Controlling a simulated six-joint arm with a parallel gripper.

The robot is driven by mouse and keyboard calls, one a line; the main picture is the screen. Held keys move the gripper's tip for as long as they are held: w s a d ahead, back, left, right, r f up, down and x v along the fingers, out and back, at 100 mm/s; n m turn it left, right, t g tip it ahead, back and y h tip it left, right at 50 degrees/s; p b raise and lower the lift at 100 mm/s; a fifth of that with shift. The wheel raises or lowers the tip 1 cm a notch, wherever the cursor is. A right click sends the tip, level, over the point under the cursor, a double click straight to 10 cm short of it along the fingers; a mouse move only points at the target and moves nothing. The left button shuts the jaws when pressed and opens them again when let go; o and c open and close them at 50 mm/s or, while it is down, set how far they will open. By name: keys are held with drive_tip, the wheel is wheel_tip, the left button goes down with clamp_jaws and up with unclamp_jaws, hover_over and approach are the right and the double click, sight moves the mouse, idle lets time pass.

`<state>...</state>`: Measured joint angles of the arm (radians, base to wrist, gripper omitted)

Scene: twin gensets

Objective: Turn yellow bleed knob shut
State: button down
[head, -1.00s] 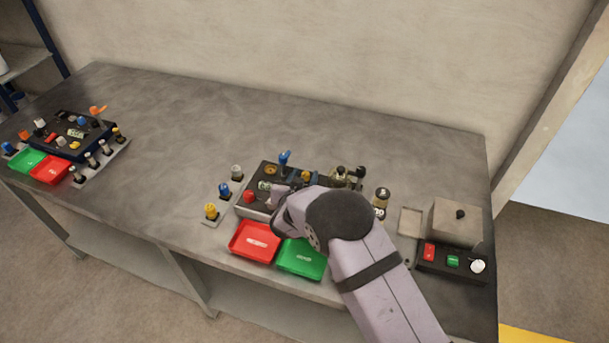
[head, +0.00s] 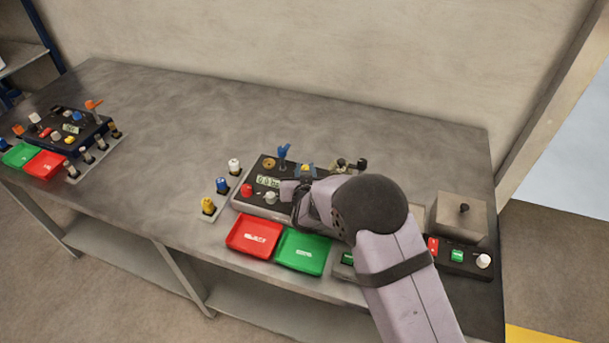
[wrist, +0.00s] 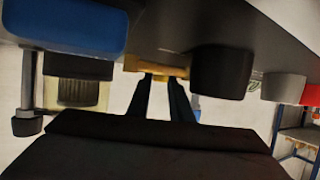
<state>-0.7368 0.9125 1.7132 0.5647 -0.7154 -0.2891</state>
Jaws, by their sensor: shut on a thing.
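The yellow bleed knob (wrist: 157,66) shows in the wrist view as a yellow block under the dark panel, at the tips of my gripper (wrist: 161,78). The two dark fingers are shut on it. In the head view a small yellow knob (head: 306,168) shows on the near genset panel (head: 243,203), just beyond my wrist. My arm hides the fingertips and part of the panel there. How far the knob is turned cannot be told.
Close beside the knob in the wrist view are a large blue part (wrist: 65,25) and a black knob (wrist: 221,72). In the head view, red (head: 254,234) and green (head: 303,251) trays lie in front. Clear bench lies behind the panel.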

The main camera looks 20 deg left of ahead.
drive_tip(key=shift+w+d+r+n+g+y+b, duration=0.1)
drive_tip(key=shift+n+g+y+b, duration=0.2)
drive_tip(key=shift+n+y+b, duration=0.5)
drive_tip(key=shift+w+d+r+n+g+y+b, duration=0.1)
drive_tip(key=shift+n+g+y+b, duration=0.25)
drive_tip(key=shift+b, duration=0.8)
drive_tip(key=shift+s, duration=0.1)
drive_tip(key=c, duration=1.6)
unclamp_jaws()
drive_tip(key=shift+f, duration=0.1)
drive_tip(key=shift+s, duration=0.15)
drive_tip(key=shift+b+v, duration=1.1)
drive_tip(key=shift+v, duration=2.3)
drive_tip(key=shift+s+d, duration=0.1)
